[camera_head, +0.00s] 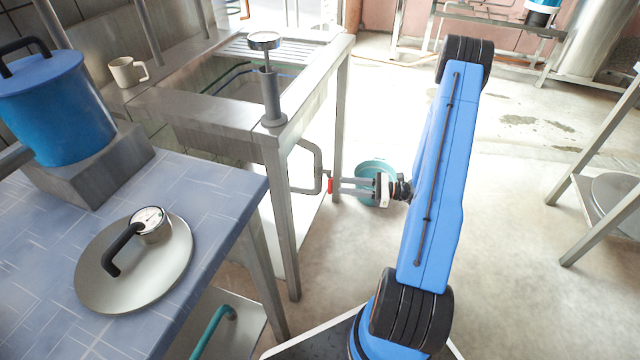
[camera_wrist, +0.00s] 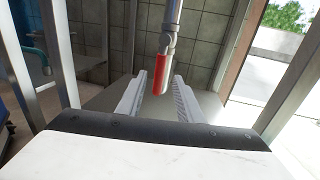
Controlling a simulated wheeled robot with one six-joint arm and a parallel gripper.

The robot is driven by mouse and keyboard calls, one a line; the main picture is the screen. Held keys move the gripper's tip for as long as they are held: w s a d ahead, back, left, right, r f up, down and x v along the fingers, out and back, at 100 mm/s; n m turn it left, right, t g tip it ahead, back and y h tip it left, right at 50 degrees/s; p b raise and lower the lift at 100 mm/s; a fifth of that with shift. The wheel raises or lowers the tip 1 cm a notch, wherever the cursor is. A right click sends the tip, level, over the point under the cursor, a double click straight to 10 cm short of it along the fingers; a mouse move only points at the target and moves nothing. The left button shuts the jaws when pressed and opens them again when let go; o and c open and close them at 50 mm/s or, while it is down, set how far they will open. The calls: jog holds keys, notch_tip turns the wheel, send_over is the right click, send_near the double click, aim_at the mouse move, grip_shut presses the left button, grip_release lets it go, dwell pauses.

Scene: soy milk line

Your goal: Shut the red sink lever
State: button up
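The red sink lever (camera_wrist: 159,73) hangs down from a grey pipe (camera_wrist: 171,20) in the wrist view. In the head view only a small red part of the lever (camera_head: 330,185) shows under the sink frame, at the tips of my gripper (camera_head: 345,186). In the wrist view my gripper (camera_wrist: 158,98) is open, with a finger on each side below the lever. The lever's lower end appears between or just beyond the fingertips. I cannot tell whether either finger touches it.
The metal sink frame (camera_head: 285,220) has legs close to my gripper. A teal bucket (camera_head: 375,166) stands on the floor behind it. A blue-tiled table (camera_head: 215,200) with a round lid (camera_head: 135,265) is at the left.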

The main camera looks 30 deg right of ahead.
aim_at(330, 183)
jog(key=x, duration=1)
jog(key=shift+a, duration=0.2)
jog(key=shift+w, duration=0.15)
grip_shut()
